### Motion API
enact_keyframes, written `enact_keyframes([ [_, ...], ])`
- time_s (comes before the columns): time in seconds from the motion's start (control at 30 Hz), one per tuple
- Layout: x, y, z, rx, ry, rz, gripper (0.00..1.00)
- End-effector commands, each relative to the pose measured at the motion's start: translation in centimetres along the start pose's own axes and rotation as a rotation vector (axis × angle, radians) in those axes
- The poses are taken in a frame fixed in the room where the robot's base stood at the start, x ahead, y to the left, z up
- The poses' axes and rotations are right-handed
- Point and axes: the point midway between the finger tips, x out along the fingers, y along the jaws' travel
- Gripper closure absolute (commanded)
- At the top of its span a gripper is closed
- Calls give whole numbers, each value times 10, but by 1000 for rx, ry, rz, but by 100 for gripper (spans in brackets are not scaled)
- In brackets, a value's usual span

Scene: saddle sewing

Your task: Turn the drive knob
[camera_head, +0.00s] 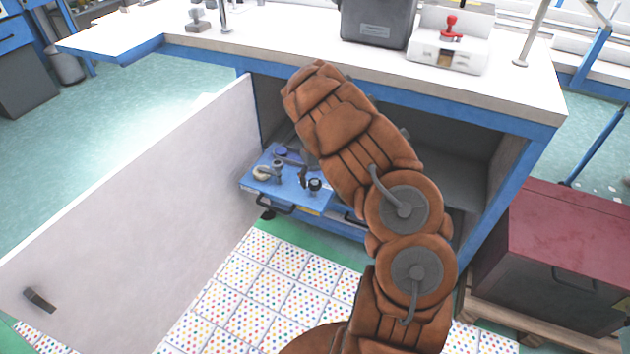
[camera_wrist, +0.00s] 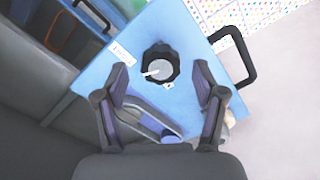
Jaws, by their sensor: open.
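The drive knob (camera_wrist: 160,64) appears to be the black, lobed knob with a pale centre and white pointer on a blue panel (camera_wrist: 190,32). In the head view a small black knob (camera_head: 315,184) stands on the blue unit (camera_head: 285,190) inside the open cabinet. My gripper (camera_wrist: 160,72) is open, with one finger to each side of the knob in the wrist view. I cannot tell how far above the knob the fingertips are. My arm hides part of the unit and most of the gripper in the head view.
An open white door (camera_head: 140,185) stands left of the cabinet. The white tabletop (camera_head: 290,48) is above the unit. A dark red box (camera_head: 570,255) stands at the right. A grey bent part (camera_wrist: 150,117) lies between the fingers' bases. A black handle (camera_wrist: 246,62) juts from the panel edge.

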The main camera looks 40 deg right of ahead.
Motion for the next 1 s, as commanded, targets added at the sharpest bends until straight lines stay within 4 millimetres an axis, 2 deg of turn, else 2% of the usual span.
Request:
enact_keyframes([
  [0.13,10,0,0,0,1,1,30],
  [0.43,11,0,0,0,1,1,30],
  [1.0,11,0,0,0,1,1,89],
])
